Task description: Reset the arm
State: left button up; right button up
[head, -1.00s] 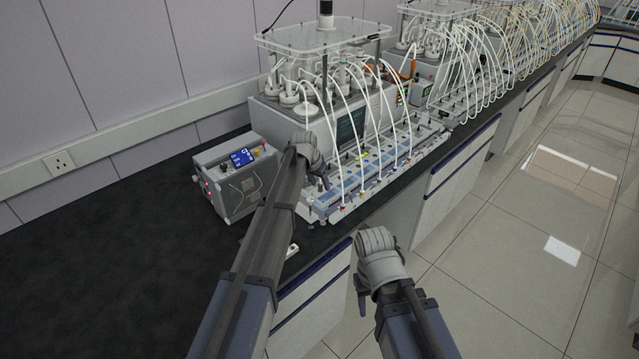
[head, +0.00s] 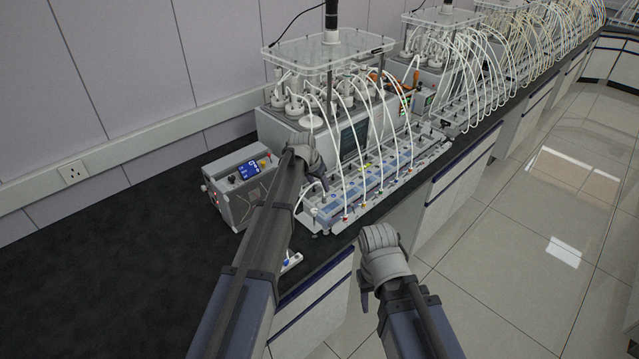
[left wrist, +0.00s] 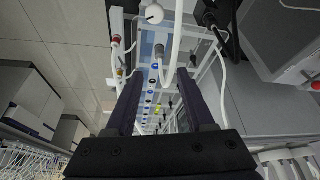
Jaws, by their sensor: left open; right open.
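My left gripper (head: 318,182) is in front of the nearest reactor unit (head: 345,120), over the near end of its valve tray (head: 385,185) in the head view. In the left wrist view its two dark fingers (left wrist: 165,105) stand apart, with nothing held between them. White tubes and a row of coloured caps show beyond the fingers. I cannot tell whether the fingers touch a tube. My right gripper (head: 366,290) hangs over the floor in front of the bench and is open. No object shows in it.
A grey control box (head: 240,185) with a blue display stands left of my left arm. A small white item (head: 291,262) lies near the bench edge. More reactors with tubes (head: 440,45) line the black bench. The floor (head: 530,220) at right is clear.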

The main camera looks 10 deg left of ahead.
pick_arm(q)
jog(key=s+d+f+g+y+b, duration=0.1)
jog(key=s+d+f+b, duration=0.1)
jog(key=s, duration=1.1)
jog(key=s+d+f+g+y+b, duration=0.1)
jog(key=s+d+f+g+b, duration=0.1)
jog(key=s, duration=1)
jog(key=s+d+f+g+y+b, duration=0.1)
jog(key=s+d+f+b, duration=0.2)
jog(key=s, duration=1)
jog(key=shift+s+d+f+n, duration=0.3)
jog(key=shift+d+f+n, duration=0.15)
jog(key=shift+f, duration=0.3)
